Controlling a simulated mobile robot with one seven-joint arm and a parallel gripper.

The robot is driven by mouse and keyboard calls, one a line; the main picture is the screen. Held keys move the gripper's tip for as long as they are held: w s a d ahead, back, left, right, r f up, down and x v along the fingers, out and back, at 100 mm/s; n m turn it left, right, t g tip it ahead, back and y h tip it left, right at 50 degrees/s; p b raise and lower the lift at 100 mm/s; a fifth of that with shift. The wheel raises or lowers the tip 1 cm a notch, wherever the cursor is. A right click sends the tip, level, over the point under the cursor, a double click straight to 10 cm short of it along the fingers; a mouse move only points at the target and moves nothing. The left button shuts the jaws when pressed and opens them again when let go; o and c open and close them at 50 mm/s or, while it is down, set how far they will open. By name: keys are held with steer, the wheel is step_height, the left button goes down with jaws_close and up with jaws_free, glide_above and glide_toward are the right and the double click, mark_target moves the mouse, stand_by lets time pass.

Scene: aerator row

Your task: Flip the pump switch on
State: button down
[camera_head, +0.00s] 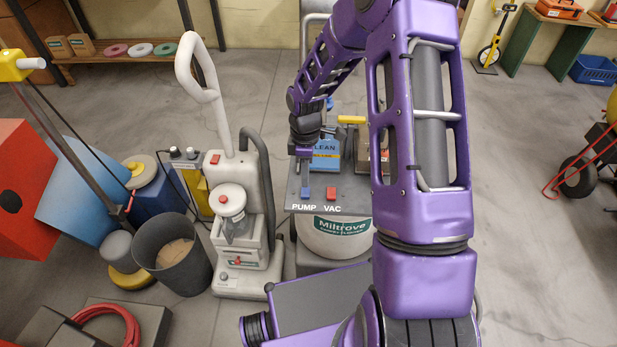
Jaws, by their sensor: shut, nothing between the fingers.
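The blue pump switch (304,193) sits on the grey top panel (350,209) of a machine, above the label "PUMP". A red switch (331,194) labelled "VAC" is just to its right. My gripper (304,175) points down just behind the pump switch and looks shut and empty. Its fingertips appear very close to the switch, but I cannot tell whether they touch it. The switch's on or off position is too small to tell. The machine's pale round body (333,240) bears a green "Miltrove" label.
A blue "CLEAN" container (326,152) stands behind the panel, with a yellow handle (351,120) near it. A white upright cleaner (238,215) and a dark bin (172,255) stand to the left. My purple arm covers the machine's right side. Open floor lies right.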

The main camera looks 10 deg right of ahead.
mark_target(306, 190)
step_height(306, 190, up, 12)
steer(key=w+p, duration=0.1)
steer(key=shift+w+d+f, duration=0.2)
steer(key=shift+d, duration=0.05)
steer(key=shift+s+a+b, duration=0.15)
steer(key=shift+s+b, duration=0.2)
steer(key=shift+s, duration=0.35)
steer(key=f, duration=0.4)
steer(key=s+f+b, duration=0.1)
steer(key=f, duration=0.8)
steer(key=shift+s+a+f+b, duration=0.25)
steer(key=shift+s+f+b, duration=0.05)
steer(key=shift+f+b, duration=0.1)
steer(key=shift+f, duration=0.1)
